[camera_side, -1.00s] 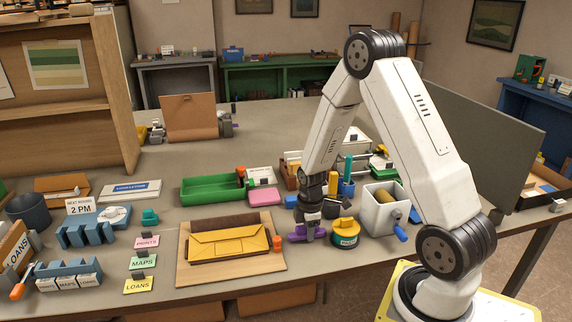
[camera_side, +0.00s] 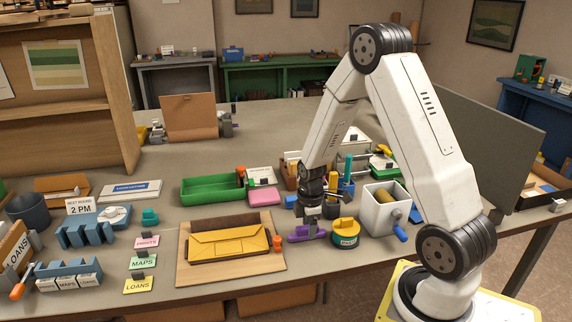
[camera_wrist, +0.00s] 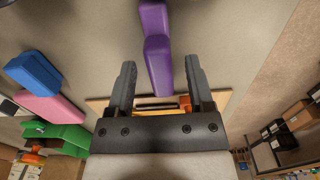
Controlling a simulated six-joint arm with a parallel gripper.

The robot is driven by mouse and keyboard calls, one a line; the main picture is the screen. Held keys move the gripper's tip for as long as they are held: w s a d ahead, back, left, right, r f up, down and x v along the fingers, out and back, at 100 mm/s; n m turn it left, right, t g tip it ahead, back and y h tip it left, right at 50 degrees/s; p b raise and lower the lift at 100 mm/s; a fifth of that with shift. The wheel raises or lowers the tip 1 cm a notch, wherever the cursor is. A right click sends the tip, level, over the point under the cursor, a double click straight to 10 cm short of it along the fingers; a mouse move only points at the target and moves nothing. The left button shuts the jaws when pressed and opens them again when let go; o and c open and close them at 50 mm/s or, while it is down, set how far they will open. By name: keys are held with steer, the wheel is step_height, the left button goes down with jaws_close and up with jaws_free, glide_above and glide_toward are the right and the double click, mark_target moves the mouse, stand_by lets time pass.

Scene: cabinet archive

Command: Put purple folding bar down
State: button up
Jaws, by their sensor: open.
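The purple folding bar (camera_side: 307,236) lies on the table between the wooden board and the round yellow-and-green container. In the wrist view the purple bar (camera_wrist: 157,60) runs lengthwise between my jaws, with clear gaps on both sides. My gripper (camera_side: 310,220) is directly above the bar and open; its two fingers (camera_wrist: 157,82) also show in the wrist view. From the side I cannot tell whether the fingertips touch the bar.
A wooden board (camera_side: 270,265) with a yellow envelope (camera_side: 228,242) lies to the left. A round yellow-and-green container (camera_side: 346,233) and a white bin with a blue handle (camera_side: 380,218) stand close on the right. A green tray (camera_side: 210,190) and pink block (camera_side: 262,197) are behind.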

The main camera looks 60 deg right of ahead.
mark_target(307, 229)
step_height(307, 229, up, 10)
stand_by(0.6)
steer(key=shift+r, duration=0.1)
stand_by(0.4)
steer(key=s+a+m+t, duration=0.2)
steer(key=s+a+m, duration=0.2)
steer(key=a+m, duration=0.5)
steer(key=shift+s+a+r+t, duration=0.15)
steer(key=shift+s+a+t, duration=0.2)
steer(key=shift+a, duration=3.6)
